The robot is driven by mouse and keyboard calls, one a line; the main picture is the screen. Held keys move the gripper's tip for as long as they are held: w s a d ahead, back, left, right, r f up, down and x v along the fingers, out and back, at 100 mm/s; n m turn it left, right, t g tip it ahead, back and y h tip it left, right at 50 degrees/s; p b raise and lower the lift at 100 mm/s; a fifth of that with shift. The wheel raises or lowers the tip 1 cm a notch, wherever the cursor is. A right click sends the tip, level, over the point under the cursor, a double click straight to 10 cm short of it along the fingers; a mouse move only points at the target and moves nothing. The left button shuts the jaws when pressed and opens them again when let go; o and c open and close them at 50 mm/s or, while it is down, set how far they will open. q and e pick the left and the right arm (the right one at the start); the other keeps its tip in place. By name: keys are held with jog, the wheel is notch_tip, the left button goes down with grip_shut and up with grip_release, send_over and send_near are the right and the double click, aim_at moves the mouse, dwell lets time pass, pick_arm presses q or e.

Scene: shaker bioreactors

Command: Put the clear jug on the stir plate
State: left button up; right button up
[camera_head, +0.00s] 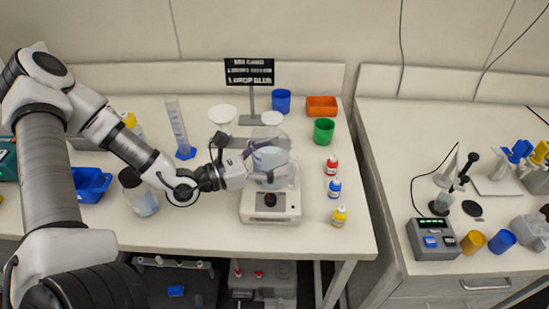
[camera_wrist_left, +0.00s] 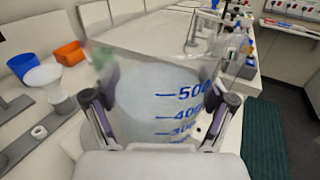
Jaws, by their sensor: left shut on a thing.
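The clear jug (camera_head: 270,160) has blue volume marks and holds pale liquid. My left gripper (camera_head: 255,163) is shut on it from the left side. In the left wrist view the jug (camera_wrist_left: 165,105) fills the middle, with a finger on each side. The jug looks upright. It is over the top of the white stir plate (camera_head: 270,212), which has a dark knob on its front. I cannot tell whether the jug's base touches the plate. The plate's top is partly hidden behind the jug and gripper. My right gripper is not in view.
A green cup (camera_head: 323,131), blue cup (camera_head: 281,100) and orange bin (camera_head: 321,106) are behind. A graduated cylinder (camera_head: 178,125) and a flask (camera_head: 139,195) stand to the left, near my arm.

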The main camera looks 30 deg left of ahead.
pick_arm(q)
jog(key=w+a, duration=0.1)
jog(key=w, duration=0.1)
jog(key=w+a+b, duration=0.1)
jog(key=w, duration=0.1)
jog(key=w+a+f, duration=0.1)
jog(key=w, duration=0.1)
jog(key=shift+a+b, duration=0.25)
jog(key=shift+b, duration=0.1)
jog(key=shift+w+f+b, duration=0.1)
jog(key=shift+b, duration=0.2)
notch_tip(320, 180, down, 3)
jog(key=shift+b, duration=1.2)
jog(key=shift+a+f, duration=0.1)
jog(key=shift+a, duration=0.05)
jog(key=o, duration=1.4)
